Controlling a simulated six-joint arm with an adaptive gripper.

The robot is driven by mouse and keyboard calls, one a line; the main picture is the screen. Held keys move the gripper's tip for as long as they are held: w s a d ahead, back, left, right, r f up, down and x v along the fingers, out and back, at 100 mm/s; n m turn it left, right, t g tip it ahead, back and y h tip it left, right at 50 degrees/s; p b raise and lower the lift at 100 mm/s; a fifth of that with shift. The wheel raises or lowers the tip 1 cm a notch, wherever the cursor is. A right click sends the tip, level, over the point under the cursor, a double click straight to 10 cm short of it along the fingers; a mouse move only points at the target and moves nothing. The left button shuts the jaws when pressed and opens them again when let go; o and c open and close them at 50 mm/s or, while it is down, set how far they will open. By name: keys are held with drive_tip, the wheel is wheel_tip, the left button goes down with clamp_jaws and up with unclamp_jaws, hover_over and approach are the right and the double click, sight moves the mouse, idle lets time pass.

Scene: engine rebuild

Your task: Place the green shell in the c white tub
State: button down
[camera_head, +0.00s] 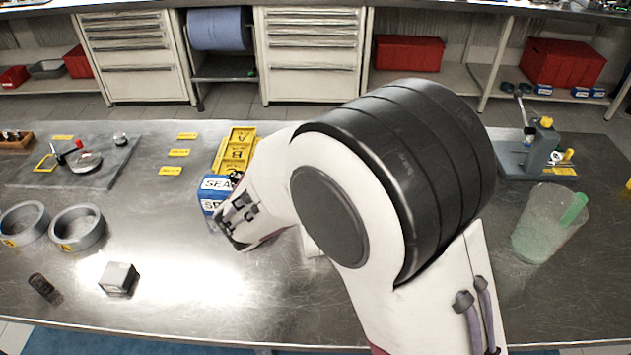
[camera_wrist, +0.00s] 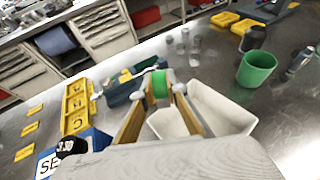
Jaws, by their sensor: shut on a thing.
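In the wrist view my gripper (camera_wrist: 161,88) is shut on the green shell (camera_wrist: 160,83), a small bright green piece between the fingertips. White tubs lie beyond and below the fingers: one part (camera_wrist: 168,124) shows between them and a larger part (camera_wrist: 222,108) to their right. The shell appears above the tubs' far side; I cannot tell its height over them. No letter on the tubs is readable. In the head view my arm hides the gripper, the shell and nearly all of the tubs.
A yellow lettered tray (camera_head: 235,146) and blue-white boxes (camera_head: 212,192) stand left of my arm. A green cup (camera_wrist: 257,68) stands right of the tubs in the wrist view. Grey rings (camera_head: 78,228) and a metal block (camera_head: 118,279) lie at left.

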drive_tip(key=shift+f, duration=0.1)
drive_tip(key=shift+f, duration=1.8)
drive_tip(key=shift+f, duration=0.65)
drive_tip(key=c, duration=2)
unclamp_jaws()
drive_tip(key=shift+f, duration=0.1)
drive_tip(key=shift+s, duration=0.1)
drive_tip(key=shift+r, duration=0.55)
drive_tip(key=shift+s+a+r, duration=0.1)
drive_tip(key=shift+s+r, duration=0.1)
drive_tip(key=shift+r, duration=0.05)
drive_tip(key=v, duration=1.1)
drive_tip(key=shift+s+a+r, duration=0.1)
drive_tip(key=shift+r, duration=0.05)
